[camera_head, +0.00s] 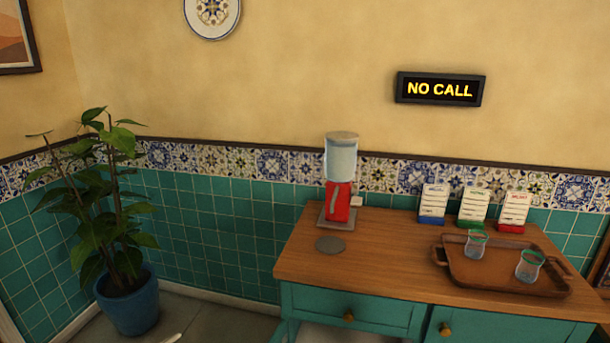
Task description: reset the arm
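Neither of my grippers is in the head view. A dispenser (339,200) with a red lower body and a clear or pale upper part stands at the back left of the wooden cabinet top (385,258). A flat grey disc (330,244) lies in front of it. A brown tray (447,268) sits on the right of the cabinet top. Two small glasses stand on the tray, one farther back (475,245) and one nearer the front right (528,267).
Three white cards or boxes with blue (433,204), green (474,207) and red (513,211) bases stand behind the tray. A lit "NO CALL" sign (439,89) hangs above. A potted plant (128,300) stands on the floor at left. The cabinet top between disc and tray is clear.

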